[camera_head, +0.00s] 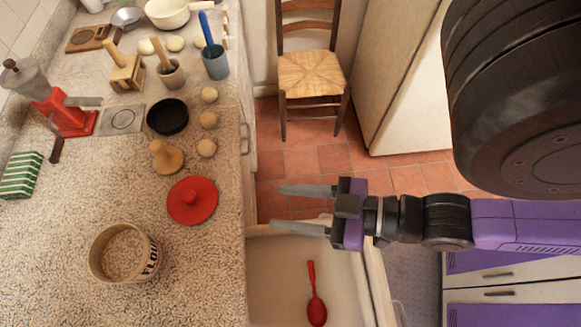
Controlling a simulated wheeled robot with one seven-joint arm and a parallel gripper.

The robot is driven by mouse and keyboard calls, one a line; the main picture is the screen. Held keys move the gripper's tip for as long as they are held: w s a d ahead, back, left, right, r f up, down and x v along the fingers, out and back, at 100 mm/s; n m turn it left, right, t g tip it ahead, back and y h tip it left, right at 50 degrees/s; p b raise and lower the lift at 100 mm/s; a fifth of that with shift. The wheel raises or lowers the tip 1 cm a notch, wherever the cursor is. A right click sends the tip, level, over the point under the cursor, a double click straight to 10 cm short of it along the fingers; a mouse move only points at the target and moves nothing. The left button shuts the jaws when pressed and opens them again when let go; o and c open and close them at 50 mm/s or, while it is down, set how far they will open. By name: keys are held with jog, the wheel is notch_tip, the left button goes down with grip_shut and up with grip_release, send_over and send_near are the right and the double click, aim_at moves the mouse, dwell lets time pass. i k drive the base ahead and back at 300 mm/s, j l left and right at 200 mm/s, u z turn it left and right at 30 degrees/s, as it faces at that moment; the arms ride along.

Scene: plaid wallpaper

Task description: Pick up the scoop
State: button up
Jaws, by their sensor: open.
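A red scoop (316,307) with a spoon-like bowl and a thin handle lies on the pale bottom of an open drawer (283,278). Its bowl is towards the lower edge of the picture and its handle points up the picture. My gripper (288,208) is open and empty, its two grey fingers pointing left. In the picture it is above and a little left of the scoop's handle, near the drawer's far edge and the counter's side. The fingers are apart from the scoop. Their height above the drawer is hard to tell.
The speckled counter (205,275) on the left holds a red lid (192,201), a round tin (124,253), a black bowl (167,117), a red grinder (65,112) and a blue cup (215,62). A wooden chair (311,75) and white fridge (401,85) stand behind. Tiled floor lies between.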

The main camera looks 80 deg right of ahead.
aim_at(317, 311)
jog(key=k+j, duration=0.15)
jog(key=k, duration=0.3)
jog(key=k+j, duration=0.1)
jog(key=k, duration=0.35)
jog(key=k+j+u, duration=0.1)
jog(key=k, duration=0.35)
